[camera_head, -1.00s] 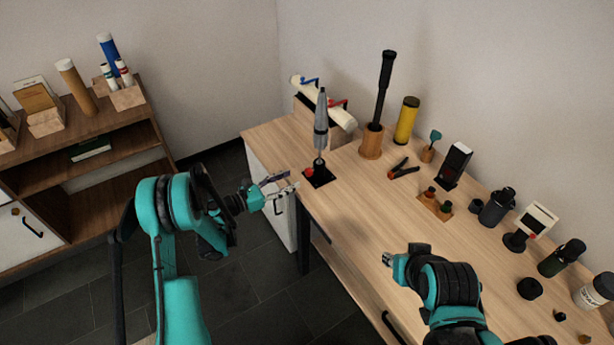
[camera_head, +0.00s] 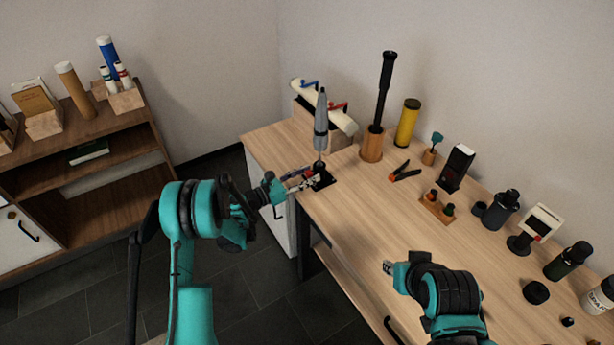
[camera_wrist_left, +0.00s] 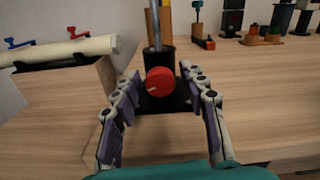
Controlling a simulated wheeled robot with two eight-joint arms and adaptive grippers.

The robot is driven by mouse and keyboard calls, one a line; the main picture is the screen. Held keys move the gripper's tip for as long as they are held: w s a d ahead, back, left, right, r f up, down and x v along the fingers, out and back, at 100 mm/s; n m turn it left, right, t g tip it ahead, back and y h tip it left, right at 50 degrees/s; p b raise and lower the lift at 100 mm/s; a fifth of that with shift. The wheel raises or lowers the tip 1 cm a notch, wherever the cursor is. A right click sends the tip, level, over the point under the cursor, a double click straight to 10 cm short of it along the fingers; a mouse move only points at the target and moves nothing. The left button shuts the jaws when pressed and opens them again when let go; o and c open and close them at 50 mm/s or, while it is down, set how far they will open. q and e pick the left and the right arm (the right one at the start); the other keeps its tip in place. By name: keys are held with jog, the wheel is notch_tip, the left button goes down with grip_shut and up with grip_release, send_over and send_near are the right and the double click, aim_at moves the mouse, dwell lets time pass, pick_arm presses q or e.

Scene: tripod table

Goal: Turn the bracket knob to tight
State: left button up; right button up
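The bracket knob (camera_wrist_left: 160,81) is a red disc with a pale mark, on the front of a black bracket (camera_wrist_left: 155,57) in the left wrist view. The bracket's dark base plate (camera_head: 325,183) lies near the table's left edge, and a grey pointed tool (camera_head: 321,125) stands upright in the bracket. My left gripper (camera_head: 306,180) is at the knob in the head view and partly hides it. In the wrist view its fingers (camera_wrist_left: 160,98) are apart on either side of the knob, with gaps showing. My right gripper (camera_head: 389,268) is over the table's front; its opening is too small to judge.
A wooden stand with a white roll (camera_head: 326,107) is behind the bracket. A black-handled tool in a wooden holder (camera_head: 371,145), a yellow cylinder (camera_head: 407,123) and pliers (camera_head: 404,171) stand or lie to the right. The table's middle (camera_head: 360,215) is clear.

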pick_arm(q)
grip_shut()
jog(key=shift+m, duration=1.4)
jog(key=shift+o, duration=1.9)
grip_release()
jog(key=shift+a, duration=0.1)
jog(key=v, duration=1.2)
